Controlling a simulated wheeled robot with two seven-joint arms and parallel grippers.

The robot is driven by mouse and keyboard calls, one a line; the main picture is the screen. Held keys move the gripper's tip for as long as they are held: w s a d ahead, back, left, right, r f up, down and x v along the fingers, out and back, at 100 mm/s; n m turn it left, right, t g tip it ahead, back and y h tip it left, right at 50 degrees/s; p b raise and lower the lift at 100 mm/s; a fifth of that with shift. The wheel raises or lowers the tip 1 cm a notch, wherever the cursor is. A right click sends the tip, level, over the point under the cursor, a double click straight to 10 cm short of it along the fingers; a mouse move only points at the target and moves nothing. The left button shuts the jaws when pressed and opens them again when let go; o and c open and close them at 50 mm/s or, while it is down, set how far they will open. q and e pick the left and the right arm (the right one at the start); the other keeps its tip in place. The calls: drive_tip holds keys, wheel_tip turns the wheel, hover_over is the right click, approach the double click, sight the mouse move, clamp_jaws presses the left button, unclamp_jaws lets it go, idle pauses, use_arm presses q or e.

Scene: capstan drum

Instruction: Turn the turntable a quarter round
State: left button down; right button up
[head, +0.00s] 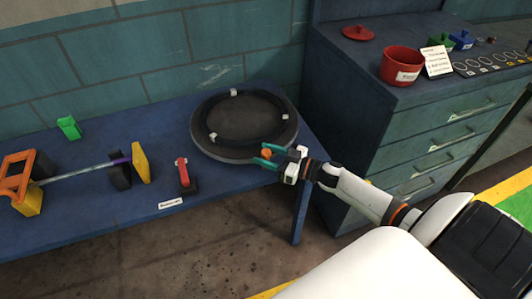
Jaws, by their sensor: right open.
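The turntable (208,138) is a round dark disc on the blue table, with a black ring on top and small white blocks around the ring. My right gripper (263,157) has teal fingers and is at the disc's front right rim. It is open, with its fingers over or beside the rim. An orange knob (267,153) shows between or just beside the fingers. I cannot tell whether the fingers touch it. My left gripper is out of view.
A red-handled lever (183,173) stands left of the turntable on the blue table (100,222). Further left are an orange frame (18,172), a yellow plate (140,163) and a green block (69,127). A cabinet with a red pot (402,65) stands right.

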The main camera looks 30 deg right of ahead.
drive_tip(key=shift+w+a, duration=0.15)
clamp_jaws()
idle(0.4)
